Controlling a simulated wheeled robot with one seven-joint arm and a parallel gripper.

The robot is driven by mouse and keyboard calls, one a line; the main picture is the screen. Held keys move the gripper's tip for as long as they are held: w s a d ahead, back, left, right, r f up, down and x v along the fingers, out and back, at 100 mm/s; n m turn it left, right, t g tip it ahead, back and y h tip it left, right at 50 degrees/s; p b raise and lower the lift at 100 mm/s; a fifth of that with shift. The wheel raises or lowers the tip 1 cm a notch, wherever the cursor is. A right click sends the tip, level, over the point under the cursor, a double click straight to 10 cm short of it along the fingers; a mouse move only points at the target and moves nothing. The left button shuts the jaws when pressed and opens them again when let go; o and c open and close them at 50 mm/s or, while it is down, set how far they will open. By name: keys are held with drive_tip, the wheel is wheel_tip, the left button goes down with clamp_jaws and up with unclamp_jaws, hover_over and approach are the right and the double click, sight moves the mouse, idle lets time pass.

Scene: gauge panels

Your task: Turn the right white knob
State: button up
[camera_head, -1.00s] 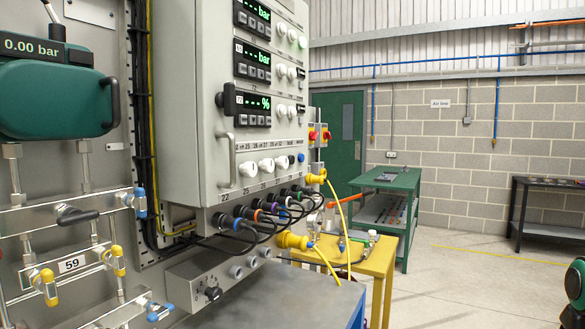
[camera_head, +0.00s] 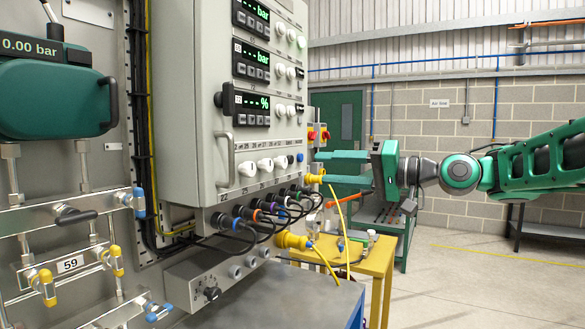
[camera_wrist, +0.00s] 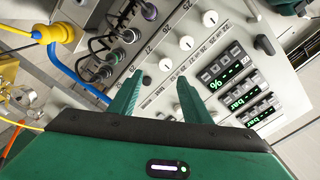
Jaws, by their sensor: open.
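A row of three white knobs runs along the lower front of the grey panel cabinet (camera_head: 190,110). In the wrist view, which is turned, I take the right white knob to be the lowest of the three (camera_wrist: 165,65), seen between my fingertips. My gripper (camera_head: 319,167) is open and empty, its green fingers pointing at the panel from the right. It is apart from the knob in the head view; the exact gap is hard to tell. The fingers also show in the wrist view (camera_wrist: 159,78).
Cable plugs (camera_head: 260,214) with looping black leads sit under the knobs. Yellow connectors (camera_head: 291,241) and a yellow cable stick out at the right. A door handle (camera_head: 226,160) stands left of the knobs. A yellow table (camera_head: 375,265) stands below my gripper.

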sight(286, 163)
drive_tip(key=x, duration=1.1)
drive_tip(key=shift+s+a+r, duration=0.1)
drive_tip(key=shift+s+r, duration=0.1)
drive_tip(key=shift+r, duration=0.2)
drive_tip(key=c, duration=1)
drive_tip(key=shift+d, duration=0.3)
drive_tip(key=shift+c, duration=0.2)
drive_tip(key=shift+a, duration=0.15)
